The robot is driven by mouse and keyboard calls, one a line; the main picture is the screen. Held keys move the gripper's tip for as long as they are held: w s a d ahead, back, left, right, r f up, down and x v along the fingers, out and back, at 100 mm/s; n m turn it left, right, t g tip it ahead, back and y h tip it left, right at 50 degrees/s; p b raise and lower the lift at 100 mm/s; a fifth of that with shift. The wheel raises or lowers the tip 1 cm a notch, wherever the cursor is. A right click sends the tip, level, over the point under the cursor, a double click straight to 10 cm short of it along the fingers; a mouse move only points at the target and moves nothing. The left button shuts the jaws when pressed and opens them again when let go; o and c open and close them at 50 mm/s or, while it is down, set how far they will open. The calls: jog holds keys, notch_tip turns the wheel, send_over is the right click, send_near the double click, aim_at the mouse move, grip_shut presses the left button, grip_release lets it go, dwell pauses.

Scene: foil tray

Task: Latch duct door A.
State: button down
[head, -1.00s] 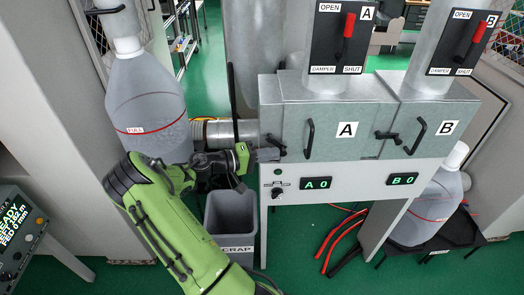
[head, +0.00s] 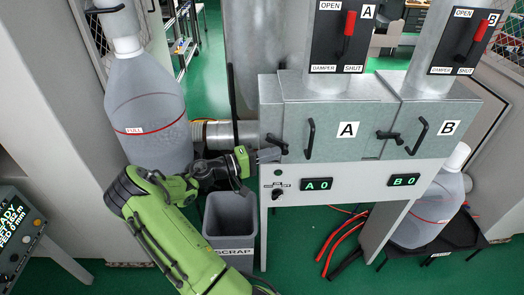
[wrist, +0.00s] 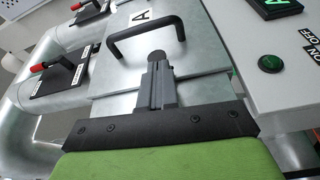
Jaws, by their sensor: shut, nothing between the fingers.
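Duct door A (head: 345,110) is a grey metal panel with an "A" label and a black bar handle (head: 310,138). It looks closed against its housing. Its dark latch (head: 276,142) is at the door's left edge. My gripper (head: 270,155) is shut and empty, just below and beside this latch. In the wrist view my gripper (wrist: 156,75) has its fingers together, pointing towards the door handle (wrist: 146,36). A dark rounded piece at the fingertips looks like the latch, partly hidden; I cannot tell whether they touch.
Door B (head: 430,125) with its latch (head: 392,136) is to the right. Damper levers (head: 348,35) stand above. A control panel with a switch (head: 279,192) lies below. A grey scrap bin (head: 230,222) and a large bottle (head: 148,110) are close to my arm.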

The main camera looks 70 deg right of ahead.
jog(key=shift+s+d+n+g+h+b, duration=0.1)
jog(key=shift+s+n+g+h+b, duration=0.15)
jog(key=shift+g+h+b, duration=0.25)
jog(key=shift+s+d+n+g+h+b, duration=0.1)
jog(key=shift+n+g+h+b, duration=0.25)
jog(key=shift+h, duration=0.25)
dwell(2.4)
